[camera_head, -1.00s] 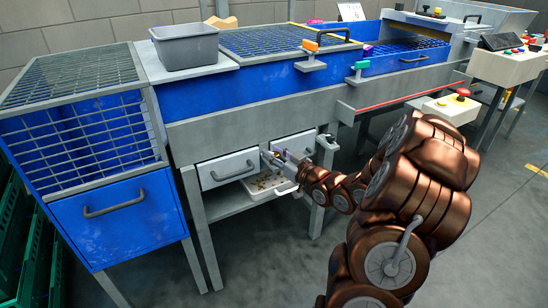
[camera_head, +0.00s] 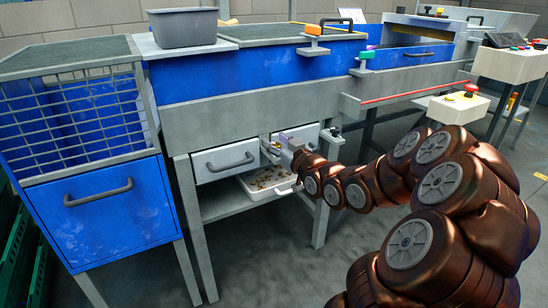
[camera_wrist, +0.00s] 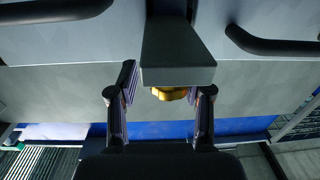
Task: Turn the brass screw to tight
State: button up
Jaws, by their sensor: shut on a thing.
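The brass screw (camera_wrist: 172,94) is a small golden knob in the wrist view. It shows just below the end of a grey block (camera_wrist: 178,66), which hides its upper part. My gripper (camera_wrist: 162,98) has one finger on each side of the screw and is shut on it. The exact contact at the fingertips is hard to see. In the head view my gripper (camera_head: 272,148) is at the front of the machine, between the two white drawers. The screw is hidden there.
A left white drawer (camera_head: 224,160) and a right one (camera_head: 298,138) flank the gripper. A white tray (camera_head: 284,192) of brown bits sits below it. Blue housing and a grey bin (camera_head: 182,28) are above. Another brass-coloured screw cannot be made out.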

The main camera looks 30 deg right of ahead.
jog(key=shift+s+d+f+m+h+b, duration=0.2)
jog(key=shift+f+m+h+b, duration=0.1)
jog(key=shift+b, duration=0.85)
jog(key=shift+c, duration=0.3)
jog(key=shift+s+a+b, duration=0.1)
jog(key=shift+a+b, duration=0.2)
jog(key=shift+b, duration=0.5)
jog(key=shift+c, duration=1)
jog(key=shift+a+r+m+h+b, duration=0.2)
jog(key=shift+a+m+h+b, duration=0.2)
jog(key=shift+m+h+b, duration=0.15)
grip_shut()
